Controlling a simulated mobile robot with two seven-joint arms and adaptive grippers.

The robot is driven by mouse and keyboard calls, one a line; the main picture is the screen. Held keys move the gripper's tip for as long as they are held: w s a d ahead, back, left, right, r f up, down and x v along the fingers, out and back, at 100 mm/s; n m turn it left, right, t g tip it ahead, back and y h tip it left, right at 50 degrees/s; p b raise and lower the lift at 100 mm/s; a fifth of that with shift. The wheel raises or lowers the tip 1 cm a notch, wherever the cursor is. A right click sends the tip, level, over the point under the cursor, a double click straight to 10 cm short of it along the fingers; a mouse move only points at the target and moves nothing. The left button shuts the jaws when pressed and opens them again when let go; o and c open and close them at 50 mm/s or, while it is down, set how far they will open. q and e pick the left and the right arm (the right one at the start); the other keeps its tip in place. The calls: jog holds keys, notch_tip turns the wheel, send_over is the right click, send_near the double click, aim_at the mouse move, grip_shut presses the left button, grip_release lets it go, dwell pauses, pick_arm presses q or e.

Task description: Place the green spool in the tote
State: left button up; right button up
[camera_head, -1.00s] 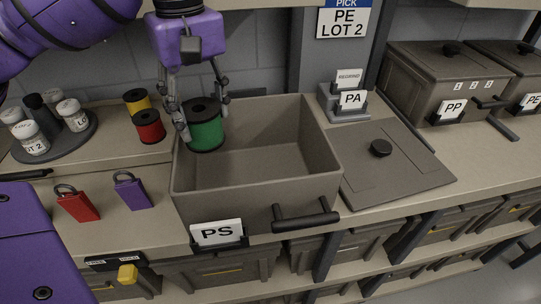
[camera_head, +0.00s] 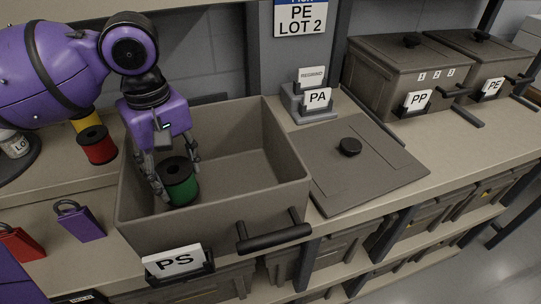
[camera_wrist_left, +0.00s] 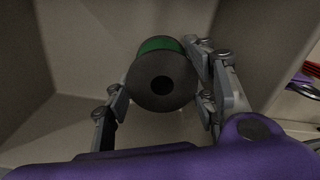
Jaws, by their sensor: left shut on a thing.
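The green spool (camera_head: 182,188), with black flanges, is inside the open grey tote (camera_head: 285,190) labelled PS, in its left part. My left gripper (camera_head: 174,180) points down into the tote and is shut on the spool. In the left wrist view the spool (camera_wrist_left: 161,80) sits between the two fingers, its dark end facing the camera and tote walls around it. I cannot tell whether the spool touches the tote floor. My right gripper is not in view.
A red spool (camera_head: 97,146) and a yellow one (camera_head: 86,122) stand left of the tote. A purple padlock (camera_head: 82,222) and a red padlock (camera_head: 20,244) lie front left. A lid (camera_head: 372,185) lies right of the tote. Closed PP (camera_head: 385,80) and PE bins stand back right.

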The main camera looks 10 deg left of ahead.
pick_arm(q)
notch_tip(320, 180, down, 4)
jog(key=shift+f+b, duration=0.25)
jog(key=shift+b, duration=0.1)
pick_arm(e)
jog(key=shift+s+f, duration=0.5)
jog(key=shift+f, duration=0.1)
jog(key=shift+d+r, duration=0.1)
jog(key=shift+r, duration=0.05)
pick_arm(q)
jog(key=o, duration=1.3)
jog(key=shift+c, duration=0.2)
jog(key=shift+r, duration=0.25)
notch_tip(320, 180, up, 12)
jog(key=p, duration=0.2)
jog(key=shift+f, duration=0.15)
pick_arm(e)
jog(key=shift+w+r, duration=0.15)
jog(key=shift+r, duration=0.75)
